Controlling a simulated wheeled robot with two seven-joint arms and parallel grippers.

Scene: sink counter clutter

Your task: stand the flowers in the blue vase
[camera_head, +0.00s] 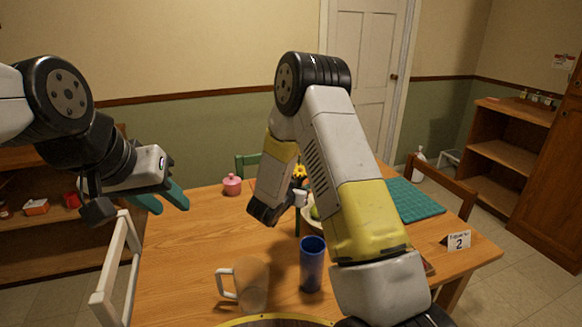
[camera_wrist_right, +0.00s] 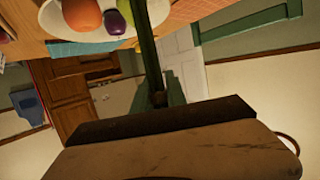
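The blue vase (camera_head: 312,266) stands upright on the wooden table, near the front and right of a mug. The flowers (camera_head: 300,171) show as a yellow-orange bloom behind my right gripper, with a green stem coming out below it. My right gripper (camera_head: 297,200) is above and behind the vase, its fingers mostly hidden by its own body. In the right wrist view a long green stem (camera_wrist_right: 149,50) runs between its fingers, which look shut on it. The stem is apart from the vase. My left gripper (camera_head: 165,202) is empty over the table's left edge, its teal fingers apart.
A mug (camera_head: 250,285) stands left of the vase. A pink pot (camera_head: 232,184) is farther back. A fruit bowl (camera_wrist_right: 95,40) is partly hidden behind my right arm. A teal mat (camera_head: 412,201) and number card (camera_head: 457,242) lie right. A white chair (camera_head: 118,268) stands left.

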